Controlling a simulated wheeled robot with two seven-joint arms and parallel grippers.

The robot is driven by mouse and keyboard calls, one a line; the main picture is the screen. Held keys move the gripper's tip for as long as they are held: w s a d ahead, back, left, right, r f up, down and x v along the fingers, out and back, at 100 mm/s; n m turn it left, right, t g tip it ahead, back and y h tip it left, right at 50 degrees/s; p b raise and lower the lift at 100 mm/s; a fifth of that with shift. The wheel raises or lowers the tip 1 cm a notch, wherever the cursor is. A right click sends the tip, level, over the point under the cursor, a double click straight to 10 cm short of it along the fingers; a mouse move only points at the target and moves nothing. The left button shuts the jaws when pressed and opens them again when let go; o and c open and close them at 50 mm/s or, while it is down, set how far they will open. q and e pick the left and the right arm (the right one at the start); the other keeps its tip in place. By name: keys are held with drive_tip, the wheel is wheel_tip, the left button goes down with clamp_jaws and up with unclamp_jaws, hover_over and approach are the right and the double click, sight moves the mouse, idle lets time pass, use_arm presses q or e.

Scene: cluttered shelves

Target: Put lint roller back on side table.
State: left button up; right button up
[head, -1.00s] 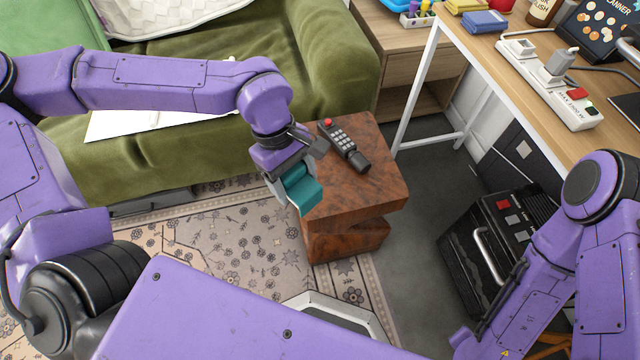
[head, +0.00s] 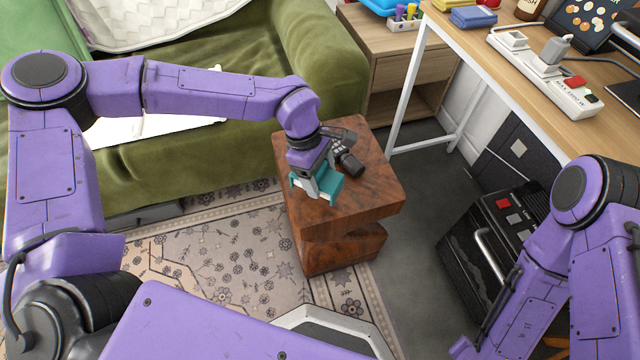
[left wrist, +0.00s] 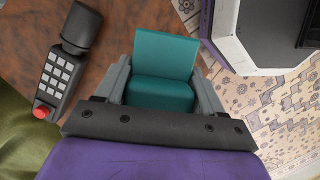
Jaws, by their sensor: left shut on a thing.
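My left gripper (head: 317,186) is shut on a teal thing (head: 329,184), which I take to be the lint roller; only its teal block-like part shows. In the head view it is over the front left part of the brown side table (head: 372,200). In the left wrist view the teal lint roller (left wrist: 165,72) sits between the two grey fingers (left wrist: 164,88), with the wooden table top (left wrist: 112,30) behind it. I cannot tell whether it touches the table top. My right arm is at the right, and its gripper is out of view.
A dark keypad device with a red button (left wrist: 62,62) lies on the table, beside the left gripper and partly hidden by it in the head view. A green sofa (head: 230,140) stands behind left. A desk (head: 480,50) and a black box-like machine (head: 490,240) are at the right.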

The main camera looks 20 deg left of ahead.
sight(320, 183)
use_arm(q)
wheel_tip(320, 183, down, 3)
drive_tip(key=shift+w+f+b, duration=0.1)
drive_tip(key=shift+f+b, duration=0.05)
drive_tip(key=shift+b, duration=0.3)
drive_tip(key=shift+f, duration=0.1)
drive_tip(key=o, duration=1.1)
drive_tip(key=p+v, duration=0.3)
drive_tip(key=v, duration=0.9)
drive_tip(key=shift+p, duration=0.4)
